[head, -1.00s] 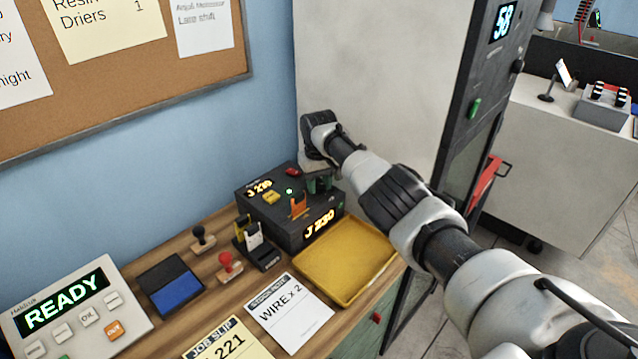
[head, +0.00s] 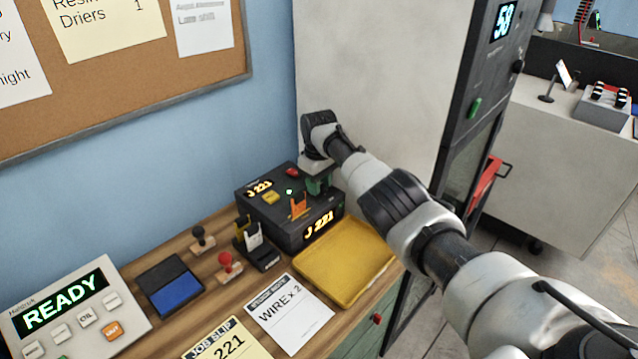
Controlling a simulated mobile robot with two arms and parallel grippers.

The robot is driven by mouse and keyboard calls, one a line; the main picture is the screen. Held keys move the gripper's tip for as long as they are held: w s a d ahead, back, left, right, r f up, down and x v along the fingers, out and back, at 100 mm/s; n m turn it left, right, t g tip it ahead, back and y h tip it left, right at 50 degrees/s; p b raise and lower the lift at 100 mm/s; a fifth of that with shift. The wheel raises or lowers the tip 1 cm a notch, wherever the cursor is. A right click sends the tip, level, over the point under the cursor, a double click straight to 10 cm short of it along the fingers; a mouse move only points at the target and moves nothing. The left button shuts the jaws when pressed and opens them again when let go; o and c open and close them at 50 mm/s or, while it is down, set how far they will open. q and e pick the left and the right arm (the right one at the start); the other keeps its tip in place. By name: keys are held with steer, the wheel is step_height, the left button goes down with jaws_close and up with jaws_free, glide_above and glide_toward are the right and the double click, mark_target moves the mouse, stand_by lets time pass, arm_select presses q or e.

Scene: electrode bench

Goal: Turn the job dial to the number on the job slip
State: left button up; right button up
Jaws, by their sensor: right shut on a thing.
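The black job box (head: 282,226) stands at the back of the bench against the wall. Its front display and its top display both read J 221. The job slip (head: 226,343) lies at the front of the bench and reads 221. My right gripper (head: 318,184) points down at the box's right rear top corner, shut on the job dial. The dial itself is mostly hidden by the gripper. My left gripper is not in view.
A WIRE x 2 sheet (head: 290,312), stamps (head: 228,266), a blue ink pad (head: 172,287) and a READY panel (head: 75,315) are on the bench. A tall cabinet (head: 385,80) stands behind.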

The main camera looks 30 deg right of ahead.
steer(key=o, duration=0.9)
step_height(320, 180, up, 11)
steer(key=shift+f+b, duration=0.1)
steer(key=shift+b, duration=0.65)
